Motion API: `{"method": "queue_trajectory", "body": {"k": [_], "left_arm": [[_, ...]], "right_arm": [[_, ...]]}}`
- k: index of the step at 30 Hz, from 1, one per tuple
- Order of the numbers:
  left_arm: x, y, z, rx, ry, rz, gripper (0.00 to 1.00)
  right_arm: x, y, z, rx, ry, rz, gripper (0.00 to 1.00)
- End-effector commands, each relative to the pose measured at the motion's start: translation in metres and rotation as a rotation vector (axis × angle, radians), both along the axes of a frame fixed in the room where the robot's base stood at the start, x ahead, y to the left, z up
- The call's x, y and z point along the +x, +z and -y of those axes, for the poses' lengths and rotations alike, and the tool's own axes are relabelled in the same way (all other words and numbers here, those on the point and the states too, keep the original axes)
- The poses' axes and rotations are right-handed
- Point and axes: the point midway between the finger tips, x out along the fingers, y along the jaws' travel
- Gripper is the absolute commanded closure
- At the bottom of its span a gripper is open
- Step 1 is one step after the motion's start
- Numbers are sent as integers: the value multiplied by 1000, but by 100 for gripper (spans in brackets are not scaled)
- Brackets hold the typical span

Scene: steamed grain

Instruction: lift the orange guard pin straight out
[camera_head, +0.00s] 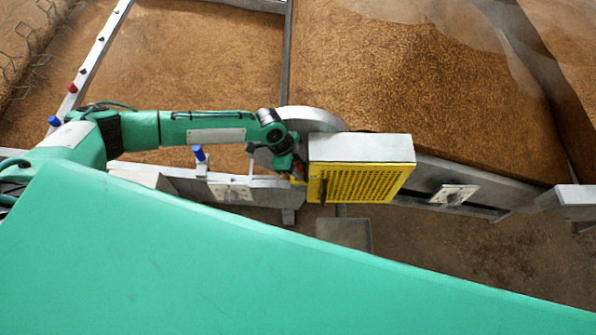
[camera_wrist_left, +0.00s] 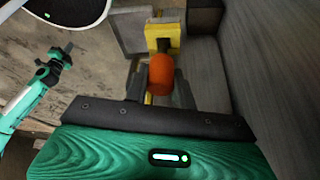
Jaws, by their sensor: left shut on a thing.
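The orange guard pin (camera_wrist_left: 161,75) shows in the left wrist view as a rounded orange head in front of a yellow bracket (camera_wrist_left: 162,36). My left gripper (camera_wrist_left: 160,88) has one dark finger on each side of the head and is shut on it. The pin's lower part is hidden. In the head view my left gripper (camera_head: 292,172) is at the left edge of the yellow perforated guard (camera_head: 360,184), and the pin cannot be made out clearly there. A green and white arm, apparently my right one, shows small at the left of the wrist view; its jaws are too small to read.
A grey box top (camera_head: 360,148) sits over the guard, and a round metal disc (camera_head: 312,118) stands behind my left wrist. A grey rail (camera_head: 470,186) runs right. A blue-capped post (camera_head: 198,155) stands left of the gripper. Brown grain beds (camera_head: 430,80) lie behind.

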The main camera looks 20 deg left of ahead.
Motion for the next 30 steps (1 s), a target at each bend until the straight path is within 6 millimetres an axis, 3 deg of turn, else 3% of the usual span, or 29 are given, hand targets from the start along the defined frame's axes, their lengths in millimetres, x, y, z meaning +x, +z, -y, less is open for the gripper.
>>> {"method": "queue_trajectory", "body": {"k": [18, 24, 30], "left_arm": [[2, 123, 0, -1, -1, 6, 96], [1, 154, 0, -1, -2, 4, 96], [0, 168, 0, 0, -1, 1, 96]], "right_arm": [[0, -27, 1, -1, 0, 0, 100], [0, -32, 0, 0, -1, -1, 100], [0, -33, -2, 2, -1, 0, 100]]}}
